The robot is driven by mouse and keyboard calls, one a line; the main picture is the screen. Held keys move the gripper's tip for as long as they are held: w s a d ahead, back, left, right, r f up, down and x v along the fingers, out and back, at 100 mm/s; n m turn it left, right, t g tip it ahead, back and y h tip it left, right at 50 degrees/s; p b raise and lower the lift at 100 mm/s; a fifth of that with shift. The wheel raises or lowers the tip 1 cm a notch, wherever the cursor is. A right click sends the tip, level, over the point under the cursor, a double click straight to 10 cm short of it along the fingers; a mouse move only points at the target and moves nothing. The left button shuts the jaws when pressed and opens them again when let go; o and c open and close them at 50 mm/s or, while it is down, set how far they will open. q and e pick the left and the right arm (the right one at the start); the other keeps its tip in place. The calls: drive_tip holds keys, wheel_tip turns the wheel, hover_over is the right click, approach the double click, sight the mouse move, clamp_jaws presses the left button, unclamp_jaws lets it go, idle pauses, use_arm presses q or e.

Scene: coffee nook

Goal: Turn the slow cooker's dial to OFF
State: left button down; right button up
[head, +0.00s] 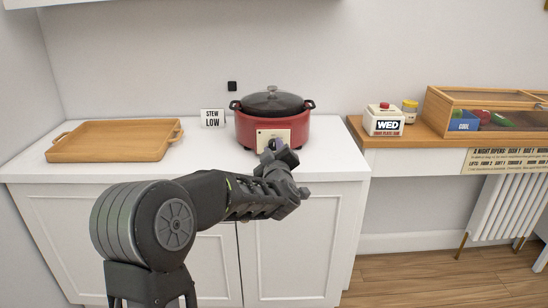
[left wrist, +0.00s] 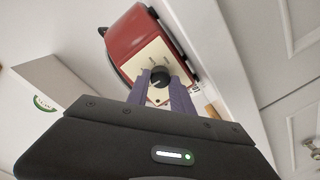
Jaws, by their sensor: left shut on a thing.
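The red slow cooker (head: 240,128) with a black lid stands on the white counter, with a cream control panel (head: 262,135) on its front. It also shows in the left wrist view (left wrist: 128,33), where the black dial (left wrist: 159,76) sits on the panel. My left gripper (head: 279,148) reaches the panel from the front. In the left wrist view its two purple fingers (left wrist: 166,88) are shut on the dial from both sides. In the head view the gripper hides the dial, and I cannot read its setting. My right gripper is in neither view.
A small sign reading STEW LOW (head: 212,118) stands left of the cooker, and a wooden tray (head: 110,143) lies further left. On the wooden shelf at right are a white WED box (head: 384,120), a jar (head: 410,111) and a wooden case (head: 470,97).

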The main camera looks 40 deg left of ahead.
use_arm(q)
drive_tip(key=shift+n+b, duration=0.3)
drive_tip(key=shift+n, duration=0.2)
drive_tip(key=c, duration=1.1)
unclamp_jaws()
drive_tip(key=p+v, duration=0.1)
drive_tip(key=v, duration=0.6)
drive_tip(key=shift+s+d, duration=0.2)
drive_tip(key=shift+s, duration=0.15)
